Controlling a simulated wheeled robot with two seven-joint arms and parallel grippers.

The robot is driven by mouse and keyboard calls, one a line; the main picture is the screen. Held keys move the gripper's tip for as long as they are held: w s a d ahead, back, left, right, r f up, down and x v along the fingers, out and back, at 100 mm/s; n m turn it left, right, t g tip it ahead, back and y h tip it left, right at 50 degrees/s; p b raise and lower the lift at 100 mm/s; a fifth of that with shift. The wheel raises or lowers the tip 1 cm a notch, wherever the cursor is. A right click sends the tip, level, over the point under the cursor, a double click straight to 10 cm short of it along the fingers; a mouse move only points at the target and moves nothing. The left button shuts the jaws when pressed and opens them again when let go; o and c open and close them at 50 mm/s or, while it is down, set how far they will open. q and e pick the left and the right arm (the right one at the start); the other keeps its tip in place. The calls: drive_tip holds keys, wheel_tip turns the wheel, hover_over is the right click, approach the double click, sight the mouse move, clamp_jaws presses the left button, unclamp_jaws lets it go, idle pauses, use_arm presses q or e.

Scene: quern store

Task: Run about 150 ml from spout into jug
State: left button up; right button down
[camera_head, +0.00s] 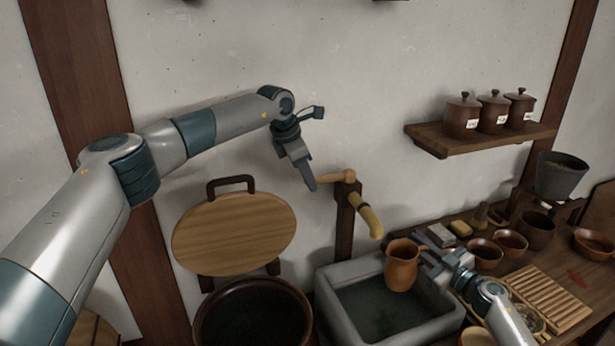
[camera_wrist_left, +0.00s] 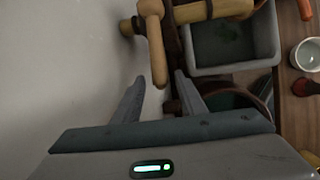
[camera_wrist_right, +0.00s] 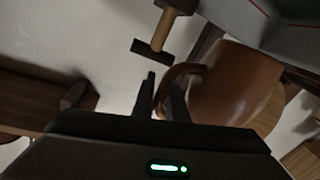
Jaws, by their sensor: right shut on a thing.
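A brown clay jug (camera_head: 402,268) hangs upright over the stone sink (camera_head: 333,300). My right gripper (camera_head: 424,262) is shut on its handle, which also shows in the right wrist view (camera_wrist_right: 172,84). The wooden spout (camera_head: 367,217) comes off a dark post, and its mouth is just left of and slightly above the jug's rim in the head view. No stream shows. A wooden lever (camera_head: 336,177) sits on top of the tap and also shows in the left wrist view (camera_wrist_left: 155,50). My left gripper (camera_head: 311,180) is open and empty, its fingers apart just short of the lever. The jug's inside is hidden.
A round wooden lid (camera_head: 234,234) leans on the wall above a dark tub (camera_head: 252,286) at left. The counter at right holds cups, bowls and a slatted rack (camera_head: 550,298). A shelf (camera_head: 478,138) with three lidded jars is above. The sink holds dark water.

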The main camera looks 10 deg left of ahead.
use_arm(q)
drive_tip(key=shift+f, duration=0.2)
clamp_jaws()
